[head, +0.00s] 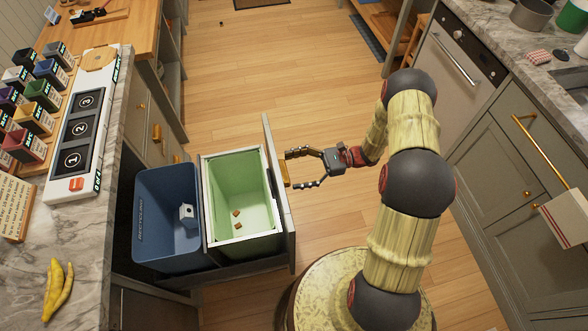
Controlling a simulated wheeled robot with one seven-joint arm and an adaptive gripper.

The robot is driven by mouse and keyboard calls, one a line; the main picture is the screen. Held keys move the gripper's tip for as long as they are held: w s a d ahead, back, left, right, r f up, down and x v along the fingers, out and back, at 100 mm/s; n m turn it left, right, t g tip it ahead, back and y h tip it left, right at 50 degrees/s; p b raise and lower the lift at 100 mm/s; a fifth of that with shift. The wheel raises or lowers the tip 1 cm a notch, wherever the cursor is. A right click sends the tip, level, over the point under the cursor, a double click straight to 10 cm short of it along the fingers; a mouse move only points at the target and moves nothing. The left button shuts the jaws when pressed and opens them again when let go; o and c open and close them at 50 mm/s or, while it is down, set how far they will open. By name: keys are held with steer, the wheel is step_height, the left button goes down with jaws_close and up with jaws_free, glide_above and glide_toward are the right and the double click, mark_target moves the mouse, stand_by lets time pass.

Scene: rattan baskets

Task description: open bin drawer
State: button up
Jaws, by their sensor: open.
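The bin drawer stands pulled out from the left counter, with its front panel (279,190) facing right. It holds a blue bin (165,205) and a light green bin (268,160) side by side. A small whitish item (187,213) lies in the blue bin, and small brown pieces (237,214) lie in the green one. My gripper (291,169) is open at the outer face of the panel, its fingers on either side of the brass handle (285,172). I cannot tell whether the fingers touch the handle.
The left marble counter (95,215) carries bananas (57,289), several small coloured boxes and a numbered panel (82,128). Cabinets and a dishwasher (450,75) line the right side. The wooden floor (255,65) beyond the drawer is mostly clear.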

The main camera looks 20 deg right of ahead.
steer(key=d, duration=1.2)
steer(key=shift+s, duration=0.45)
steer(key=shift+f, duration=0.1)
